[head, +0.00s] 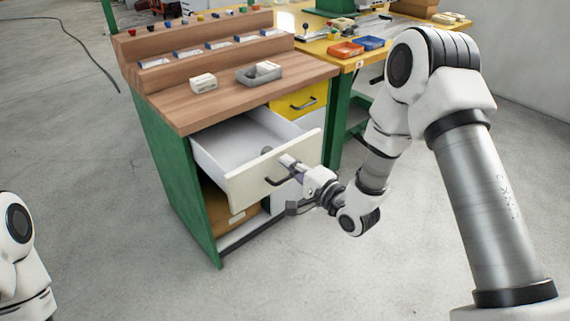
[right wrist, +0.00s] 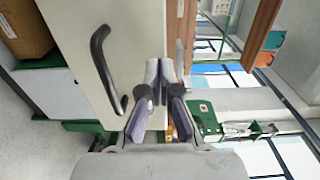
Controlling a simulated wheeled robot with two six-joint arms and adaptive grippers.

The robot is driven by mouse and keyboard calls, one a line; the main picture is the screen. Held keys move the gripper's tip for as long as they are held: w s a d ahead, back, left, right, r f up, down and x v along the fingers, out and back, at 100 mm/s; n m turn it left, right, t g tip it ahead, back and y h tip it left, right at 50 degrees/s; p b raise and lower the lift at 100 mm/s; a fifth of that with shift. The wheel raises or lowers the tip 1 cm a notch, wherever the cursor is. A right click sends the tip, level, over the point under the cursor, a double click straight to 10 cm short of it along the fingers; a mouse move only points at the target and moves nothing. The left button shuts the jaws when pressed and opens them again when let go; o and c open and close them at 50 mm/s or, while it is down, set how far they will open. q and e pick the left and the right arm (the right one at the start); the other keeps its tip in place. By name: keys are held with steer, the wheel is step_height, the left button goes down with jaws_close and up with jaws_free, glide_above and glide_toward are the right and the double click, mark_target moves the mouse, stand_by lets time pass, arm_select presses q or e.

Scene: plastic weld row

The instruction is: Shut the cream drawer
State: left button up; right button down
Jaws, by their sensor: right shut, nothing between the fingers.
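The cream drawer (head: 262,176) is pulled out of the green-framed wooden bench. Its inside shows empty except for a small grey piece near the front panel, perhaps part of my fingers. A dark bar handle (head: 279,181) is on its front; the handle also shows in the right wrist view (right wrist: 104,70). My right gripper (head: 288,161) is shut and empty at the drawer front, with its fingertips by the top edge, just above and right of the handle. In the right wrist view the fingertips (right wrist: 160,78) are together beside the cream panel (right wrist: 78,32); contact cannot be told. My left gripper is out of view.
A yellow drawer (head: 290,104) sits shut at the right of the cream one. The wooden bench top (head: 195,112) holds a white block (head: 203,83) and a grey tray (head: 246,76). A cardboard box (head: 228,205) lies below the drawer. The floor in front is clear.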

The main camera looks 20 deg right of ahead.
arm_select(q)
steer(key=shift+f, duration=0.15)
arm_select(e)
steer(key=shift+x, duration=0.75)
steer(key=shift+w, duration=0.15)
